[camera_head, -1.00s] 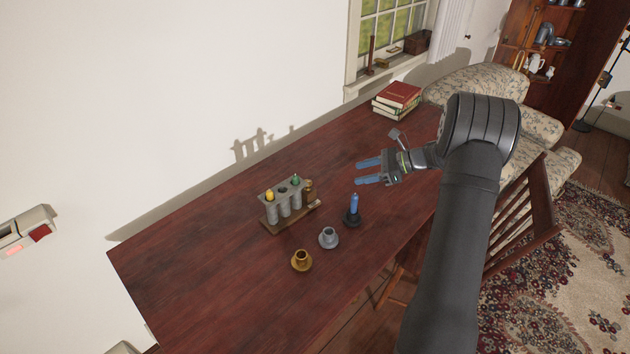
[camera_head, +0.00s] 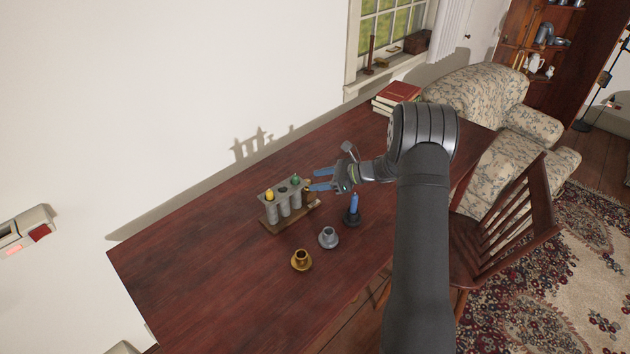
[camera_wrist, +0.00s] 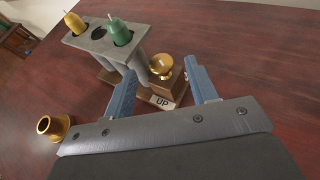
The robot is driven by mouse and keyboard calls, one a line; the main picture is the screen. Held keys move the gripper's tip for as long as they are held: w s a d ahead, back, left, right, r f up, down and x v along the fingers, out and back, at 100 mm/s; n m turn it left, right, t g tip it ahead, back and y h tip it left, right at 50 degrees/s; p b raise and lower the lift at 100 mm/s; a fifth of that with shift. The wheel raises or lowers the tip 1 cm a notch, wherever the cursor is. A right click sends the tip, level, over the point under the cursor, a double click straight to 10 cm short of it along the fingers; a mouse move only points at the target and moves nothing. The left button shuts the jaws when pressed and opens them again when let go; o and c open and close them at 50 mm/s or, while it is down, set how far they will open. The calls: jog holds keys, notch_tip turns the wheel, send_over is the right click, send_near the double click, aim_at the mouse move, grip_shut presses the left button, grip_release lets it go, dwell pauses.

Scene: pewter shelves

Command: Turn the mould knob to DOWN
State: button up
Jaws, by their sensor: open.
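The candle mould (camera_head: 285,203) is a grey rack of tubes on a wooden base, standing on the dark red table. In the wrist view, the mould (camera_wrist: 103,42) holds a yellow candle (camera_wrist: 74,22) and a green candle (camera_wrist: 118,31), with an empty hole between them. The brass knob (camera_wrist: 161,65) sits at the mould's end, above a label (camera_wrist: 162,102) reading UP. My gripper (camera_head: 314,180) is open and empty beside the knob end of the mould. In the wrist view, its blue fingers (camera_wrist: 162,80) are apart, with the knob showing between and beyond them; contact is not visible.
A blue candle (camera_head: 354,203) stands in a dark holder near the mould. A grey holder (camera_head: 328,238) and a brass holder (camera_head: 301,260) stand empty in front. Books (camera_head: 397,96) lie at the table's far end. The table's left part is clear.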

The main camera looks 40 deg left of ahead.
aim_at(308, 181)
jog(key=shift+x, duration=0.95)
jog(key=shift+c, duration=0.2)
jog(key=c, duration=0.9)
jog(key=shift+w+n, duration=0.1)
jog(key=shift+n, duration=0.2)
jog(key=n+g+h, duration=0.4)
jog(key=shift+w+a, duration=0.35)
jog(key=shift+a, duration=0.05)
jog(key=shift+w+a+n+g+h, duration=0.1)
jog(key=shift+n+g+h, duration=0.15)
jog(key=shift+n+h, duration=0.4)
jog(key=shift+a+n+g+h, duration=0.15)
jog(key=shift+n+g+h, duration=0.15)
jog(key=shift+n+h, duration=0.35)
jog(key=shift+a+n+g+h, duration=0.1)
jog(key=shift+n+g+h, duration=0.15)
jog(key=shift+n+h, duration=0.4)
jog(key=shift+c, duration=0.2)
jog(key=shift+n+h, duration=0.35)
jog(key=shift+h, duration=0.1)
